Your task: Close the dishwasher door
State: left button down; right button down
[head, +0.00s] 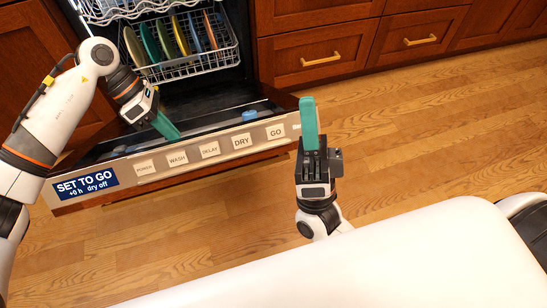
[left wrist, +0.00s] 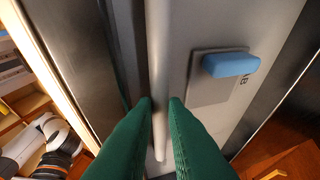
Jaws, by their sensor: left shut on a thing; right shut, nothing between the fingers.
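The dishwasher door (head: 226,146) is folded down open, and its control panel faces me with labelled buttons and a blue display (head: 86,186) reading "SET TO GO". My left gripper (head: 170,131) reaches the inner side of the door's top edge. In the left wrist view its green fingers (left wrist: 160,101) are on either side of a light grey bar (left wrist: 160,55) along the door. The exact contact at the fingertips is hard to see. My right gripper (head: 309,122) is shut and empty, pointing up just right of the door's right end.
A lower rack (head: 200,62) with several coloured plates stands inside the dishwasher bay, behind the door. A blue tab (left wrist: 231,64) sits on the door's inner face. Wooden drawers (head: 318,45) flank the bay. The wooden floor to the right is clear.

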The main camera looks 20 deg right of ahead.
pick_arm(q)
jog(key=shift+w+a+f, duration=0.1)
jog(key=shift+w+f, duration=0.1)
jog(key=shift+w, duration=0.05)
pick_arm(e)
notch_tip(320, 180, down, 15)
jog(key=w+a+m+g, duration=0.15)
jog(key=m+g, duration=0.35)
jog(key=m, duration=0.7)
jog(key=m+g, duration=0.5)
jog(key=m, duration=0.6)
send_near(276, 161)
pick_arm(q)
jog(key=shift+f, duration=0.1)
pick_arm(e)
jog(key=shift+h, duration=0.3)
jog(key=shift+w+a+r, duration=0.15)
jog(key=shift+w+r, duration=0.7)
jog(key=shift+w, duration=0.5)
jog(key=shift+w+a+r, duration=0.2)
jog(key=shift+w+r, duration=0.6)
jog(key=shift+w, duration=0.5)
jog(key=shift+w+a+r, duration=0.15)
jog(key=shift+w+r, duration=0.7)
jog(key=shift+w, duration=0.5)
